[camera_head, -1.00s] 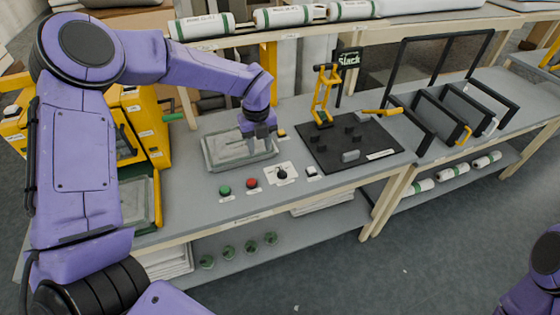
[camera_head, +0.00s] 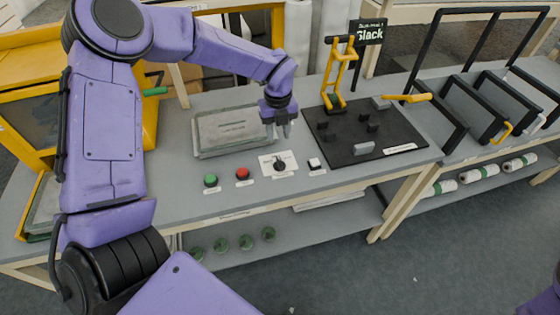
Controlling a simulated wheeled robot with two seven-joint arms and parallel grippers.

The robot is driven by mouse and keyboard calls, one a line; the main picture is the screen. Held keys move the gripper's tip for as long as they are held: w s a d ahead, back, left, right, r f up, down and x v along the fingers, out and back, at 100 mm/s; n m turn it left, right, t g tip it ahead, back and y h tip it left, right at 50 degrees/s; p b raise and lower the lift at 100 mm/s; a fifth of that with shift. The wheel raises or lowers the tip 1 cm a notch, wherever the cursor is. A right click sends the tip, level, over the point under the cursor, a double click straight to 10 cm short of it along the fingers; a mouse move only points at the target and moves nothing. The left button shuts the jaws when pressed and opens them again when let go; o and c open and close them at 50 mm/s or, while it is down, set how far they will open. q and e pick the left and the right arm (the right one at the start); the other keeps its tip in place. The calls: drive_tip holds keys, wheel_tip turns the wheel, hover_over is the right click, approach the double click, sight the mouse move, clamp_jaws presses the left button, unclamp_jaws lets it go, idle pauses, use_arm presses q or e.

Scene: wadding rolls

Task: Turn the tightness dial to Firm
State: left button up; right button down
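The tightness dial (camera_head: 280,165) is a small black knob on a white plate (camera_head: 266,160) near the front of the grey bench. Its pointer and markings are too small to read. My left gripper (camera_head: 279,135) points down just above and behind the dial, apart from it. Its two grey fingers stand apart with nothing between them. A black sign (camera_head: 369,34) at the back reads "Slack" in large letters, with a smaller line above. My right gripper is out of view.
A green button (camera_head: 210,180) and a red button (camera_head: 242,174) sit left of the dial, a white switch (camera_head: 314,163) right of it. A grey tray (camera_head: 198,150) lies behind. A black board (camera_head: 400,150) with pegs and a yellow-handled clamp (camera_head: 338,75) stands right.

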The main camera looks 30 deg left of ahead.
sight(279, 158)
use_arm(q)
wheel_tip(279, 158, down, 11)
drive_tip(key=p, duration=0.2)
drive_tip(key=shift+w+r+p, duration=0.1)
drive_tip(key=shift+r+p, duration=0.1)
drive_tip(key=shift+p, duration=0.2)
clamp_jaws()
